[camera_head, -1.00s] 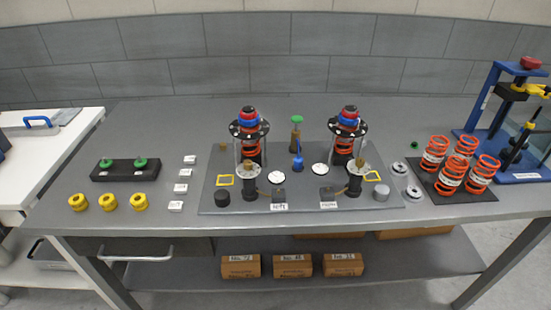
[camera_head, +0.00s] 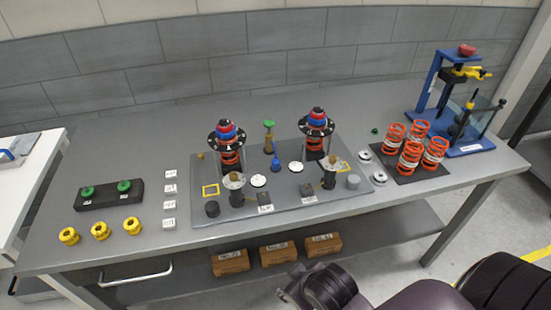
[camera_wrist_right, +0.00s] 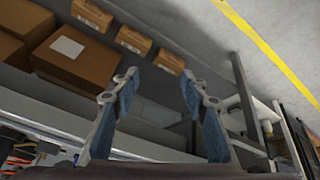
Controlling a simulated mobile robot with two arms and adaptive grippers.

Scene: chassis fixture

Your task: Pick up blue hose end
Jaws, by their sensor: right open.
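A small blue fitting (camera_head: 276,165), which looks like the blue hose end, stands near the middle of the grey fixture plate (camera_head: 225,213), between two white discs. A thin blue piece (camera_head: 257,153) shows just to its left; I cannot tell whether it joins the fitting. My right gripper (camera_wrist_right: 158,80) is open and empty in the right wrist view. Its fingers are over the floor and lower shelf, well away from the fitting. My right arm shows at the lower right of the head view, in front of the table. My left gripper is not in view.
Two strut assemblies (camera_head: 228,145) (camera_head: 317,135) with black top plates flank the fitting. A green-topped post (camera_head: 269,138) stands behind it. Orange springs (camera_head: 411,157) and a blue press (camera_head: 432,85) are at right. Cardboard boxes (camera_wrist_right: 75,50) sit on the lower shelf.

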